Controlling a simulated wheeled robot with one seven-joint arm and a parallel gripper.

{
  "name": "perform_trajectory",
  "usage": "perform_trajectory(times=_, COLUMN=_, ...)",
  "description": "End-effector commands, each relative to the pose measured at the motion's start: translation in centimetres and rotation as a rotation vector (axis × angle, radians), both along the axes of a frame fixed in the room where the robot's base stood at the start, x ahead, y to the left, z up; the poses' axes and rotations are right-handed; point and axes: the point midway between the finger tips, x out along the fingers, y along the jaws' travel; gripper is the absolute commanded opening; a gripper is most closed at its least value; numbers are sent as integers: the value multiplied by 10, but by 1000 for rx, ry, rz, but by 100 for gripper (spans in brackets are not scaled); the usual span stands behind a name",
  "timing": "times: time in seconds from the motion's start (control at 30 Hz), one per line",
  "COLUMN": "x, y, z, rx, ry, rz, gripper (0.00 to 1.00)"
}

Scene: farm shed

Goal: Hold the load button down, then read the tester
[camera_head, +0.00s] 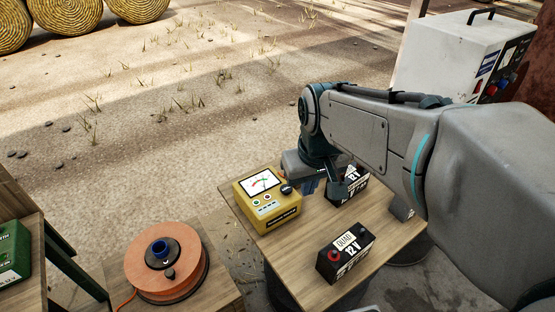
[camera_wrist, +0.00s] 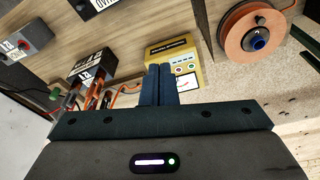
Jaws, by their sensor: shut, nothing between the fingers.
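The yellow tester (camera_head: 268,216) stands on the wooden table's left back part. It has a white dial (camera_head: 259,181) with coloured marks, whose reading is too small to tell, and a dark knob or button (camera_head: 287,189) at its right. My gripper (camera_head: 309,187) is shut and empty, just right of the tester. In the wrist view my shut fingers (camera_wrist: 158,68) overlap the tester (camera_wrist: 164,49) and hide part of its face. I cannot tell whether they touch the button. A black 12V battery (camera_head: 353,186) stands partly hidden behind my arm, with cables showing in the wrist view (camera_wrist: 96,66).
Another black 12V battery (camera_head: 345,253) stands at the table's front. A grey box with a red knob (camera_wrist: 26,43) shows in the wrist view. An orange cable reel (camera_head: 165,262) sits on a stand at left. A white cabinet (camera_head: 450,57) stands at back right.

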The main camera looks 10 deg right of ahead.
Motion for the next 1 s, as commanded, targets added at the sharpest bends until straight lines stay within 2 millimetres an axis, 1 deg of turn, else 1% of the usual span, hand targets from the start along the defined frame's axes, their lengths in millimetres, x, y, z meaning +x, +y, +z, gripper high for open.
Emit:
perform_trajectory(times=0.03, x=19, y=1, z=0, rx=-4, ry=24, rz=25, gripper=0)
perform_trajectory(times=0.17, x=64, y=1, z=0, rx=-15, ry=76, rz=96, gripper=0)
perform_trajectory(times=0.2, x=78, y=1, z=-1, rx=-18, ry=91, rz=117, gripper=0)
perform_trajectory(times=0.3, x=111, y=1, z=-8, rx=-24, ry=128, rz=169, gripper=0)
perform_trajectory(times=0.4, x=138, y=0, z=-17, rx=-28, ry=159, rz=214, gripper=0)
perform_trajectory(times=0.5, x=157, y=0, z=-25, rx=-31, ry=180, rz=249, gripper=0)
perform_trajectory(times=0.6, x=170, y=1, z=-30, rx=-33, ry=195, rz=271, gripper=0)
perform_trajectory(times=0.7, x=176, y=1, z=-33, rx=-34, ry=202, rz=281, gripper=0)
perform_trajectory(times=1.0, x=177, y=1, z=-34, rx=-33, ry=203, rz=284, gripper=0)
